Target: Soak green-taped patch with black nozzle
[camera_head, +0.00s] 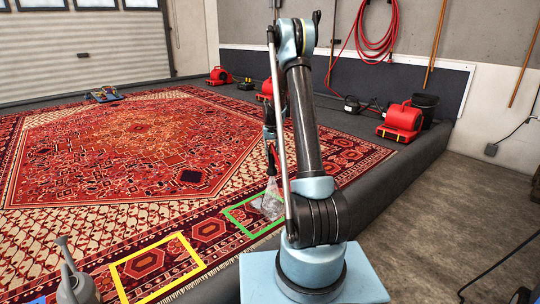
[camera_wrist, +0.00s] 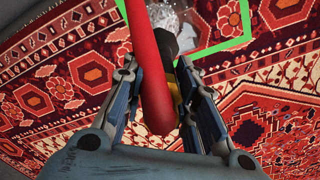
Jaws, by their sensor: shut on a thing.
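My gripper (camera_wrist: 158,72) is shut on a hose wand with a red tube (camera_wrist: 152,85) that runs up between its fingers. The black nozzle (camera_wrist: 166,42) sits just beyond the fingertips, partly behind the red tube. In the head view my gripper (camera_head: 269,130) hangs above the rug, with the black nozzle (camera_head: 271,162) pointing down. A whitish, clear spray (camera_head: 269,203) spreads from the nozzle onto the green-taped patch (camera_head: 236,223). The spray covers the patch's right part in the head view. The green tape also shows in the wrist view (camera_wrist: 222,47); part of its outline is hidden or out of frame.
A yellow-taped patch (camera_head: 128,283) lies left of the green one on the red rug (camera_head: 130,135). A grey watering can (camera_head: 75,284) stands at the front left. Red blowers (camera_head: 402,119) and a black bucket (camera_head: 426,108) stand near the right wall, under a coiled red hose (camera_head: 377,30).

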